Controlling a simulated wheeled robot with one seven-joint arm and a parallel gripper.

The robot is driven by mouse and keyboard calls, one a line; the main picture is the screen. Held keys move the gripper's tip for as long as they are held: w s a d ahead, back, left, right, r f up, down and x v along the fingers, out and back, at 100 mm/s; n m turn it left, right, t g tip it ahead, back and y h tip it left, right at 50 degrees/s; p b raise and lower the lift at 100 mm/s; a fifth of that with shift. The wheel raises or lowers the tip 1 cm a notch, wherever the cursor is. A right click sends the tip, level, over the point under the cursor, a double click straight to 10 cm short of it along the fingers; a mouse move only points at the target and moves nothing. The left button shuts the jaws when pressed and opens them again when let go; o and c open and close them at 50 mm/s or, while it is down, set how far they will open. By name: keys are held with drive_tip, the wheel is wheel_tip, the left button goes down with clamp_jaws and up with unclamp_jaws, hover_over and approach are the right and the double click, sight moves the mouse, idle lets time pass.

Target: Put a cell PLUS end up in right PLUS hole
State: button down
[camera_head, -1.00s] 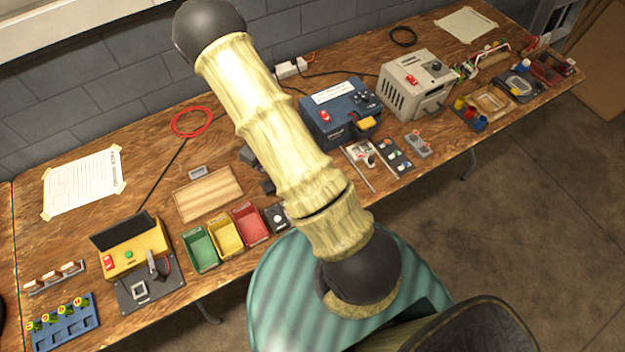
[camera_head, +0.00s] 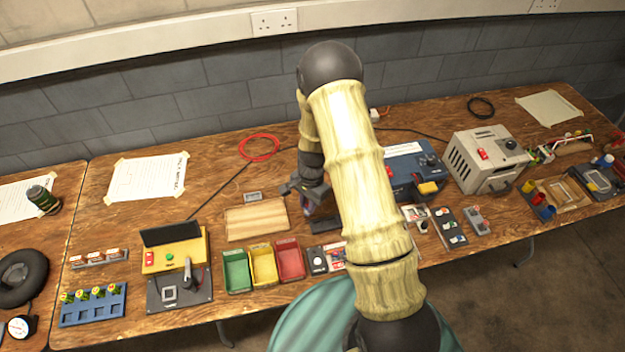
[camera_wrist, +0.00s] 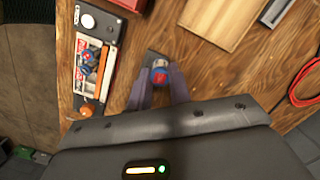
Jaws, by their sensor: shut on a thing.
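My gripper (camera_wrist: 160,80) is shut on a small cell (camera_wrist: 160,75), whose end facing the wrist camera is red with a blue rim. Any plus mark on it is too small to read. In the head view my gripper (camera_head: 308,192) is over the table, right of the wooden board; the cell is barely seen there. In the wrist view a white and red holder (camera_wrist: 82,75) lies left of my gripper, with two blue round pieces with red marks (camera_wrist: 87,57) in it. Its holes cannot be made out. My arm partly hides this holder (camera_head: 336,253) in the head view.
A dark block (camera_head: 325,225) is close by my gripper. A black box with a white knob (camera_head: 317,260) adjoins the holder. Green, yellow and red bins (camera_head: 262,262), the wooden board (camera_head: 256,220) and a blue machine (camera_head: 412,170) stand around. An orange ball (camera_wrist: 87,111) is near the holder.

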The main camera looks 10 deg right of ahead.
drive_tip(key=d+n, duration=0.1)
drive_tip(key=n, duration=0.2)
drive_tip(key=d+n, duration=0.1)
drive_tip(key=n, duration=0.3)
drive_tip(key=d+n+h, duration=0.1)
drive_tip(key=n, duration=0.2)
drive_tip(key=shift+s+f+n+g, duration=0.2)
drive_tip(key=shift+n+g, duration=0.1)
drive_tip(key=shift+d, duration=0.1)
